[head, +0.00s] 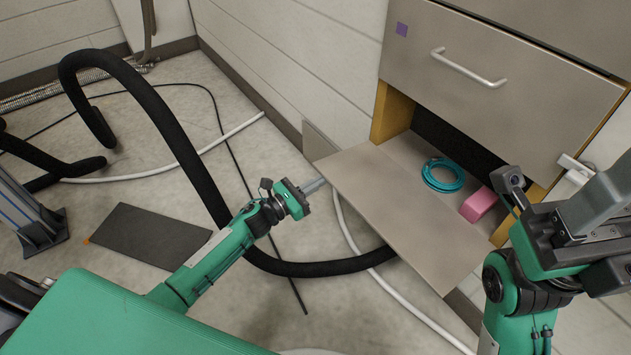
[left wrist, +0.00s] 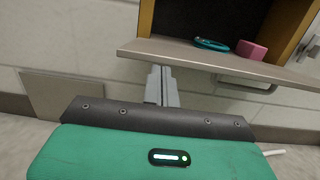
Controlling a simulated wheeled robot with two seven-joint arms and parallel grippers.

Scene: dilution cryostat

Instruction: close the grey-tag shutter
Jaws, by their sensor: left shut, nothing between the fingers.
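A flat grey-beige shutter (head: 400,215) hangs folded down and open, roughly level, in front of the lower compartment of the cabinet. I see no grey tag on it. It also shows edge-on in the left wrist view (left wrist: 200,58). My left gripper (head: 316,185) is shut and empty, at the shutter's left outer edge. In the left wrist view its fingers (left wrist: 160,82) point up just below the shutter's edge; I cannot tell if they touch. My right gripper (head: 590,220) is at the right, partly cut off; its fingertips are unclear.
A teal coil (head: 443,175) and a pink block (head: 478,204) sit in the open compartment. A thick black hose (head: 170,130) and a dark plate (head: 150,236) lie on the floor.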

